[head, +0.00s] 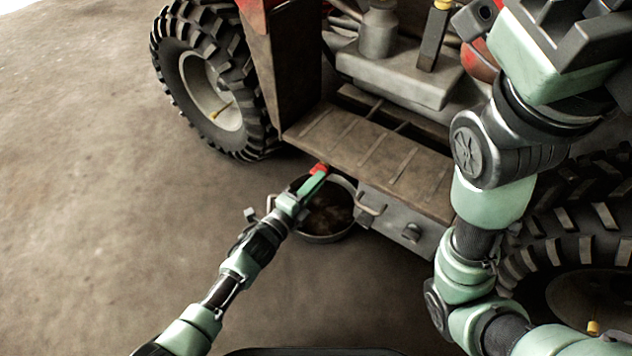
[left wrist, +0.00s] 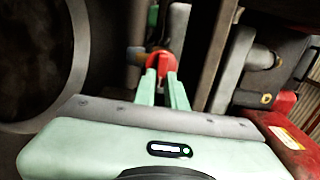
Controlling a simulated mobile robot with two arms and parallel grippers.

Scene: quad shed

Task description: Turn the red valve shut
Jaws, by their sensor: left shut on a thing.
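The red valve (head: 321,167) is a small red handle low at the quad's side, just beyond the edge of the brown footboard. My left gripper (head: 315,174) reaches it from the lower left and is shut on it. In the left wrist view the red valve (left wrist: 163,62) sits between the two green fingers (left wrist: 162,88), with a brass-coloured fitting behind it. The fingers hide part of the handle. My right arm rises along the right side of the head view, and its fingers do not show.
A round pan (head: 330,232) with dark contents stands on the floor below the valve. The footboard (head: 370,150) and a grey metal box (head: 405,222) are close on the right. A knobbly tyre (head: 240,110) stands behind. The floor at left is clear.

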